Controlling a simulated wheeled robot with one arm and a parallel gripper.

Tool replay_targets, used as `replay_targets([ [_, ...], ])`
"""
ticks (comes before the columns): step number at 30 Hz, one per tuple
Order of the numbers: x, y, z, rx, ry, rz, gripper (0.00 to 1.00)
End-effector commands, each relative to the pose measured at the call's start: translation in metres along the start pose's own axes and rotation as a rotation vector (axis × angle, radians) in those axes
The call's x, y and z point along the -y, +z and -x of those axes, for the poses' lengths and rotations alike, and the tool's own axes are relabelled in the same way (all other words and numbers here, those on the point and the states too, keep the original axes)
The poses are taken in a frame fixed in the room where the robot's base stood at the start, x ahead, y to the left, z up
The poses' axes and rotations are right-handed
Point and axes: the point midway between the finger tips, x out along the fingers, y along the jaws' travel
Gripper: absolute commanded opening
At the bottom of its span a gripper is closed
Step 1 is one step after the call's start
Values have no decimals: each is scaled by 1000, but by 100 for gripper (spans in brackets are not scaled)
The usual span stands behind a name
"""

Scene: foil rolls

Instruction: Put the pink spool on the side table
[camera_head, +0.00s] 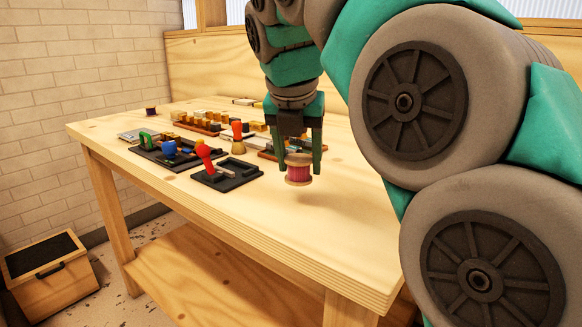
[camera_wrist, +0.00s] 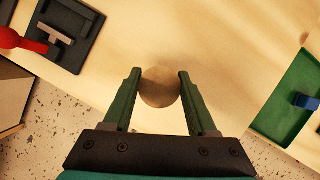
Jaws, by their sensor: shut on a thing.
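The pink spool (camera_head: 298,176) has pale wooden ends and hangs upright between the fingers of my gripper (camera_head: 298,163). It appears to be a little above the workbench top (camera_head: 345,240), near the front edge. In the wrist view the spool's round wooden end (camera_wrist: 160,87) shows between the two green fingertips of my gripper (camera_wrist: 160,78), which touch it on both sides. I cannot make out a side table for certain in either view.
Stamps with red handles (camera_head: 205,155) and dark trays (camera_head: 228,176) lie on the bench left of my gripper. Rows of small blocks (camera_head: 200,122) stand behind. A wooden box (camera_head: 50,275) sits on the floor at left. The wrist view shows a green tray (camera_wrist: 285,100) at right.

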Motion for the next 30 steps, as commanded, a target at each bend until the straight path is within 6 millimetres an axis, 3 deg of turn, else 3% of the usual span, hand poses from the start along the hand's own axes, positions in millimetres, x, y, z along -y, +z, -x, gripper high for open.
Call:
replay_targets([
  [6, -18, 27, -14, 0, 2, 1, 3],
  [10, -22, 34, -19, -1, 0, 0, 3],
  [17, -22, 33, -24, -2, 0, 1, 3],
  [30, -23, 21, -52, 0, 0, 1, 3],
])
